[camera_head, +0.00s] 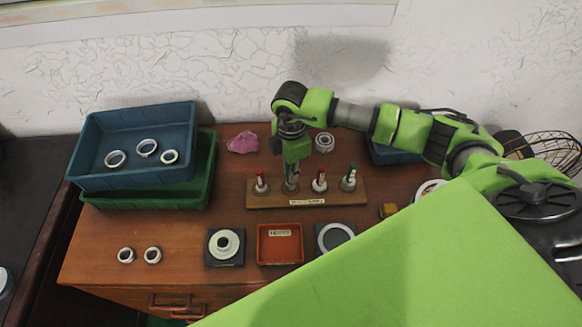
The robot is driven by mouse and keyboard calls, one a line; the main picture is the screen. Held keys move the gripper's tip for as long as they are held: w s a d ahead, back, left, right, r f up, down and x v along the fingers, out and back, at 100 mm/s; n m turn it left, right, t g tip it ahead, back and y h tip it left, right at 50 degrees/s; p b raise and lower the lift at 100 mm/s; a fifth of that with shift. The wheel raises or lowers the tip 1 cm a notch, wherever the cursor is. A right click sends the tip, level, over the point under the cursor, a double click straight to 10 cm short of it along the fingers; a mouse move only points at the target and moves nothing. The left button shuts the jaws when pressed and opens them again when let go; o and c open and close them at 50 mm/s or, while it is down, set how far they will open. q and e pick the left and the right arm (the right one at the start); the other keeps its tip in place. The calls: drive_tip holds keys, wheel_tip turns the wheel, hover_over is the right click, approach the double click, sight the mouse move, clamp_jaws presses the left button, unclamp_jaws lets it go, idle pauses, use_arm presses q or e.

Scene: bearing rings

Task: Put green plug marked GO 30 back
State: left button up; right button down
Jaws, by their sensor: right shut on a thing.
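My right gripper (291,175) points down over the second place from the left in the wooden rack (270,200). It is shut on a plug (291,186), whose steel lower part shows at the rack. The gripper hides the plug's coloured top, and I cannot tell how deep the plug sits. Two red-topped plugs (261,182) (319,181) stand on either side of it. A green-topped plug (349,178) stands at the rack's right end. The rack's label and the plug markings are too small to read. My left gripper is not in view.
A blue bin (128,183) with several rings rests on a green bin (205,180) at left. A red tray (261,248) lies in front of the rack, between two dark blocks (224,260) (330,250) bearing rings. A pink cloth (243,142) and a bearing (324,142) lie behind.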

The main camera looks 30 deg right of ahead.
drive_tip(key=shift+f, duration=0.2)
drive_tip(key=c, duration=2)
unclamp_jaws()
drive_tip(key=shift+c, duration=0.2)
drive_tip(key=shift+r, duration=0.1)
wheel_tip(320, 180, up, 11)
drive_tip(key=b, duration=0.3)
drive_tip(key=shift+b, duration=0.35)
drive_tip(key=shift+r, duration=0.55)
